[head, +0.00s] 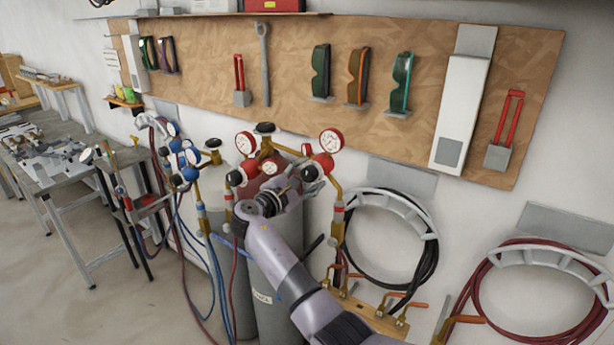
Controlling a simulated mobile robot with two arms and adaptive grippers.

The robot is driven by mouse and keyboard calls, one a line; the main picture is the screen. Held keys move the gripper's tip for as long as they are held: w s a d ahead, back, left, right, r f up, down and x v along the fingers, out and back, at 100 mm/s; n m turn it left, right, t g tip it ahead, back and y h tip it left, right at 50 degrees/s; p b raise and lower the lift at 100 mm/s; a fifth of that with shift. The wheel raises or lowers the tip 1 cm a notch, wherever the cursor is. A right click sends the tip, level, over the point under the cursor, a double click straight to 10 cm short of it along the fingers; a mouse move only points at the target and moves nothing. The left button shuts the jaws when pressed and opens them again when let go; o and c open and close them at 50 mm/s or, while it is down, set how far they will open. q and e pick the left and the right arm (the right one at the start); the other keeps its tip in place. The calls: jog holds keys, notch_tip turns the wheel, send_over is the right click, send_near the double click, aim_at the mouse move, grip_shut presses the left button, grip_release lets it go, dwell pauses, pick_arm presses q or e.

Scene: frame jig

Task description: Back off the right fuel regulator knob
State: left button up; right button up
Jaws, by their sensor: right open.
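The right fuel regulator (323,161) is red, with red-rimmed gauges (331,140), and sits above the grey cylinders. A dark round knob (310,173) shows at its lower left, partly covered by my gripper. My right gripper (296,184) is at the regulators, its fingers beside or around that knob; I cannot tell if they touch it. It is open. My forearm comes up from the lower right and hides part of the cylinders. Another red regulator with a gauge (245,143) and a dark knob (235,177) stands to the left. My left gripper is not in view.
Grey cylinders (240,290) stand against the wall. Blue-capped regulators and hanging hoses (215,285) are to the left. A coiled black hose (428,262) and a coiled red hose (475,290) hang at right. Brass torches (385,303) sit low. A metal workbench (55,170) stands far left.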

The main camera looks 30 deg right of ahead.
jog(key=shift+a, duration=0.1)
jog(key=v, duration=1.1)
jog(key=shift+s+a, duration=0.2)
jog(key=shift+a, duration=0.15)
notch_tip(320, 180, down, 25)
jog(key=a+n+t+y+b, duration=0.2)
jog(key=n+y, duration=0.1)
jog(key=y, duration=0.3)
jog(key=s+a+f+m+g+y+b, duration=0.1)
jog(key=s+f+y, duration=0.1)
jog(key=s+f, duration=0.65)
jog(key=s+a+f+g+y+b, duration=0.15)
jog(key=s+f, duration=0.25)
jog(key=f, duration=1)
jog(key=s+a+f+m+g+y, duration=0.1)
jog(key=s+f+y, duration=0.2)
jog(key=s+f, duration=0.55)
jog(key=s+f+m+g+y+b, duration=0.1)
jog(key=s+f+m, duration=0.2)
jog(key=s+f, duration=0.3)
jog(key=s+a+f+m+g+y+b, duration=0.1)
jog(key=s+f, duration=0.6)
jog(key=s, duration=1)
jog(key=s+a+f+m+g+y+b, duration=0.1)
jog(key=s+f+m, duration=0.5)
jog(key=s, duration=0.6)
jog(key=shift+s+f+g+y, duration=0.15)
jog(key=shift+f+g+y, duration=0.4)
jog(key=shift+f+g, duration=0.1)
